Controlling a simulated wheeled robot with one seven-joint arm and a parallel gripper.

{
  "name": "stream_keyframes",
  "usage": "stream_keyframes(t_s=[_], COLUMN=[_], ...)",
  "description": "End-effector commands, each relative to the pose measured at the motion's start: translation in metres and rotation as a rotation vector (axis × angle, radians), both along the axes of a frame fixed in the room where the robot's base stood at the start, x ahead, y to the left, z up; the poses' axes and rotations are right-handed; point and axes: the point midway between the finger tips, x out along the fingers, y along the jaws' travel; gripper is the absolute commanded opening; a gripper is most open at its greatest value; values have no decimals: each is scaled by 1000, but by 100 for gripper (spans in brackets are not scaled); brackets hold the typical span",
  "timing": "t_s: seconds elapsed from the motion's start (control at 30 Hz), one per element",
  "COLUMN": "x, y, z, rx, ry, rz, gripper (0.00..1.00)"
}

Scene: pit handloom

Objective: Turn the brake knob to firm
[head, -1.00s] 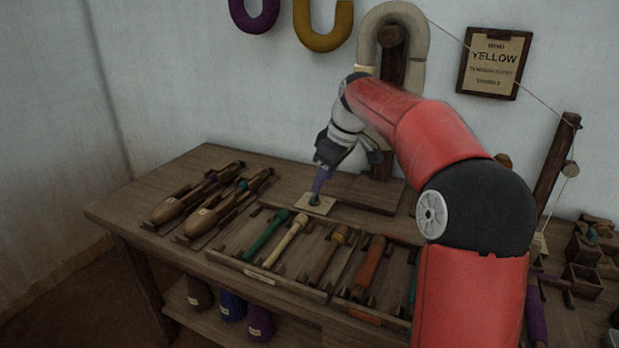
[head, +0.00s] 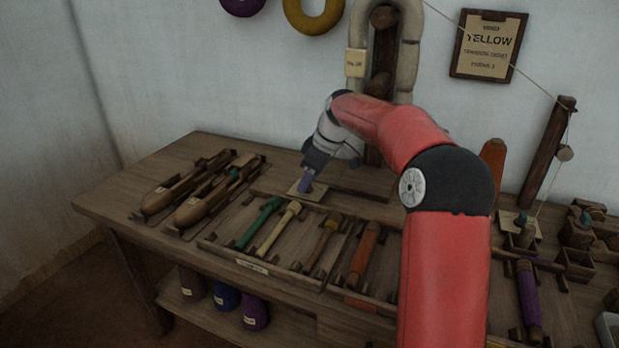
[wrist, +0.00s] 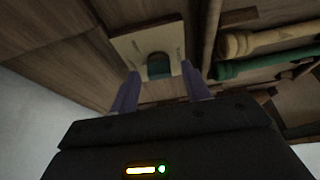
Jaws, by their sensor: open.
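A small teal knob (wrist: 158,66) stands on a pale square plate (wrist: 145,41) in the wrist view. I take it for the brake knob; no setting mark is readable. The plate (head: 294,189) lies on the bench near its back in the head view. My gripper (wrist: 159,88) is open, with one purple finger on each side of the knob in the picture. I cannot tell whether either finger touches it. In the head view my gripper (head: 305,183) points down over the plate and hides the knob.
Two wooden shuttles (head: 205,198) lie left of the plate. A tray (head: 252,266) of coloured pirns is in front. A wooden post (head: 548,155) with thread stands at the right, near small boxes (head: 578,262). A wall card (head: 487,45) reads YELLOW.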

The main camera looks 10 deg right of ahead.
Motion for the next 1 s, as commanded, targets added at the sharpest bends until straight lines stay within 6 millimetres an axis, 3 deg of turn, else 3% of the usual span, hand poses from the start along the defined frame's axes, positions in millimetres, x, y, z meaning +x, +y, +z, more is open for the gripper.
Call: stream_keyframes(t_s=[0.1, 0.43, 0.77, 1.0], x=[0, 0, 0, -1], y=[0, 0, 0, 1], z=[0, 0, 0, 0], rx=[0, 0, 0, 0], ry=[0, 0, -1, -1], rz=[0, 0, -43, -183], gripper=[47, 4, 3, 3])
